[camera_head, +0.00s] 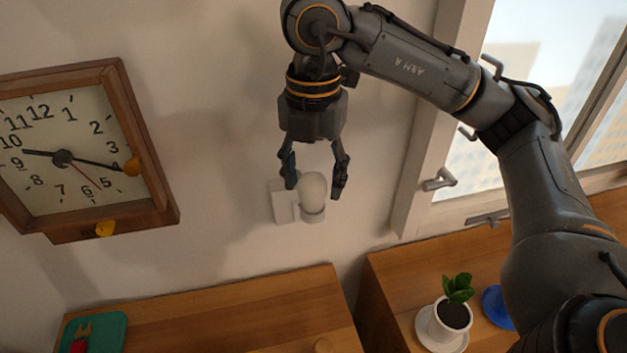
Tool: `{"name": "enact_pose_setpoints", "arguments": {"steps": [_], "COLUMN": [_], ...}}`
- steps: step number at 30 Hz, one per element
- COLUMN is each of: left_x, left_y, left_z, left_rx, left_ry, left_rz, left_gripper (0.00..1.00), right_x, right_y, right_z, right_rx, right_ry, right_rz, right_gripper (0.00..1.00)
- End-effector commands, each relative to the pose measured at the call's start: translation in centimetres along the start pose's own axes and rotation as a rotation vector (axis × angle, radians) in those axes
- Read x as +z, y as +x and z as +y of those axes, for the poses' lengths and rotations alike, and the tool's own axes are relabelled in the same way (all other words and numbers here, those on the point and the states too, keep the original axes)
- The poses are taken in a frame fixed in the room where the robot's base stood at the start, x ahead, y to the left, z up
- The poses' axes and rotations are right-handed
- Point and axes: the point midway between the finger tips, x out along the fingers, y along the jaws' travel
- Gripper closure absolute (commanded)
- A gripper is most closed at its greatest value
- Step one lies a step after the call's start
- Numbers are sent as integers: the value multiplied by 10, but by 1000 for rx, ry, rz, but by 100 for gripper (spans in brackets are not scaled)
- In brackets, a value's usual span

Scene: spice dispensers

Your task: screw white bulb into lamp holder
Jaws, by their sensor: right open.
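The white bulb (314,187) sits upright in the white lamp holder (284,203), which is fixed to the wall. My right gripper (314,192) is open, with its fingers pointing down on either side of the bulb. The fingers look apart from the bulb, with a gap on the right side; on the left I cannot tell whether the finger touches it. The bulb's base meets the holder's socket, but I cannot tell how deep it sits. My left gripper is not in view.
A wooden clock (62,160) hangs on the wall at left. A window (545,90) with a handle is at right. Below are wooden counters (230,310) with a potted plant (453,312), a blue object (497,307) and a green board (108,331).

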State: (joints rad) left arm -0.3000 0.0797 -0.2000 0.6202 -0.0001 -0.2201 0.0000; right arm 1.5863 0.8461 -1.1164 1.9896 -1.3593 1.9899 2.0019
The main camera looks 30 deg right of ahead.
Motion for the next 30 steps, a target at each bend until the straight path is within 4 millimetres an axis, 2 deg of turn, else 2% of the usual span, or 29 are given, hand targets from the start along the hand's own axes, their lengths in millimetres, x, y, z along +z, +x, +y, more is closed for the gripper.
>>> {"name": "enact_pose_setpoints", "arguments": {"steps": [2, 9, 19, 30], "left_x": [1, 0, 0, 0], "left_y": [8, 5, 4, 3], "left_z": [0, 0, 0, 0], "left_rx": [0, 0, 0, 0], "left_ry": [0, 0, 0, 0], "left_rz": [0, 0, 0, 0], "left_gripper": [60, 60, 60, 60], "right_x": [0, 0, -1, -2], "right_y": [4, 0, 0, 0], "right_z": [1, 1, 2, 2], "right_rx": [2, 0, 1, 1], "right_ry": [-115, -446, -671, -1197], "right_rz": [1, 0, 0, 0], "right_gripper": [45, 45, 45, 45]}}
